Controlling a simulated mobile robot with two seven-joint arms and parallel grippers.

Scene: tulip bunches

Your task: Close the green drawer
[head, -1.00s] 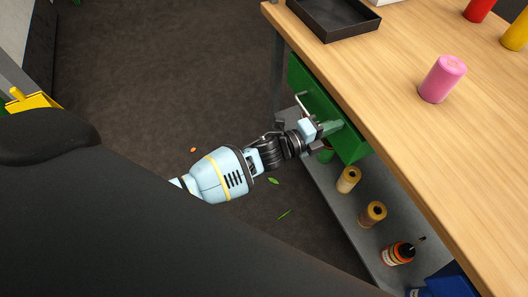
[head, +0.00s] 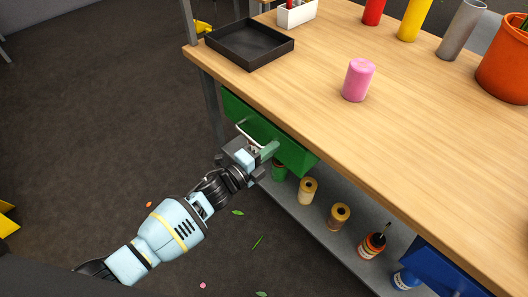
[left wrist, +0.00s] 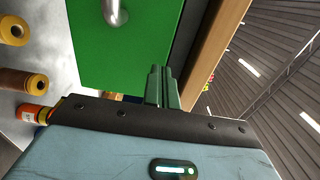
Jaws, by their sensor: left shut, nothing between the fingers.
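The green drawer (head: 293,155) is under the left part of the wooden table, with a pale bar handle (head: 244,132) on its front. I cannot tell from here how far its front stands out from the table edge. My left gripper (head: 268,149) is shut and empty, its fingers pointing at the drawer front beside the handle. The left wrist view shows the shut fingers (left wrist: 163,86) close against the green front (left wrist: 125,60), with the handle (left wrist: 115,12) up and to their left. I cannot tell whether they touch it. My right gripper is not in view.
A blue drawer (head: 445,268) is farther right. Yellowish spools (head: 308,190) and a bottle (head: 372,245) stand on the grey lower shelf. A black tray (head: 250,42) and a pink candle (head: 359,80) are on the table. The floor at left is mostly clear.

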